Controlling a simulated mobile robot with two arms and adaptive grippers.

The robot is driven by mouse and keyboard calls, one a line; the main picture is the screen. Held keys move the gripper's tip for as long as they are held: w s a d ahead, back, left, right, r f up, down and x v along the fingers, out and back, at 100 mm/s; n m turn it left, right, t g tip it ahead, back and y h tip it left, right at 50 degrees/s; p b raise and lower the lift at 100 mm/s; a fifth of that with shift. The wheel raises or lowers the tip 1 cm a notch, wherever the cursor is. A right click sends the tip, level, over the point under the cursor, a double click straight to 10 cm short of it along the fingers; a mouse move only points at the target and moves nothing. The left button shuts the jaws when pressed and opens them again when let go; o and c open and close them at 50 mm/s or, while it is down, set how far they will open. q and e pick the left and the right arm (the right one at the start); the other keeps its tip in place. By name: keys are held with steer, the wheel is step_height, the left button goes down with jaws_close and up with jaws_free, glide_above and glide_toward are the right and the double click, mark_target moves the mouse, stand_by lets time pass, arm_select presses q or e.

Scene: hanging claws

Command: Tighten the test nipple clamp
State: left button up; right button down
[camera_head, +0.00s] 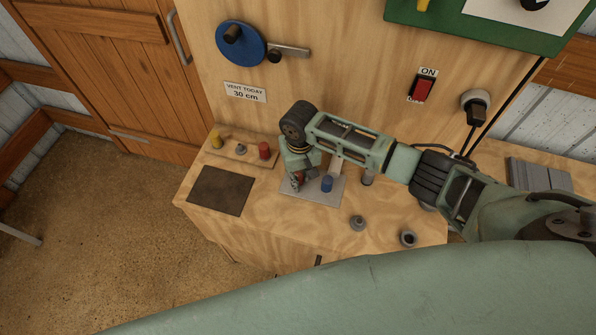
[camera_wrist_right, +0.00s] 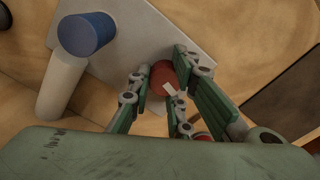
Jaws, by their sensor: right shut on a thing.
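My right gripper (camera_head: 297,184) reaches down over the left part of a grey plate (camera_head: 313,193) on the wooden bench. In the right wrist view, its green fingers (camera_wrist_right: 164,82) are shut around a round red knob (camera_wrist_right: 160,74) with a white mark on its face. The knob appears to be the clamp's, over the grey plate (camera_wrist_right: 190,25). The knob's mount is hidden. My left gripper is not in view.
A dark mat (camera_head: 220,190) lies left of the plate. Behind it, a wooden board (camera_head: 238,152) holds a yellow piece (camera_head: 216,139) and a red cylinder (camera_head: 264,150). Grey fittings (camera_head: 357,223) (camera_head: 408,239) stand near the front. The wall behind carries a blue wheel (camera_head: 240,44) and red switch (camera_head: 423,90).

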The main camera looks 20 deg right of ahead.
steer(key=shift+s+a+f, duration=0.2)
steer(key=shift+s+a, duration=0.2)
steer(key=m+p, duration=0.3)
steer(key=shift+s+a+r, duration=0.1)
steer(key=shift+s+r, duration=0.05)
steer(key=shift+r, duration=0.25)
steer(key=c, duration=2)
jaws_free()
steer(key=shift+f+b, duration=0.35)
steer(key=shift+b, duration=0.1)
steer(key=o, duration=0.7)
steer(key=shift+r, duration=0.2)
steer(key=shift+w+d, duration=0.2)
steer(key=shift+w, duration=0.1)
steer(key=shift+r, duration=3)
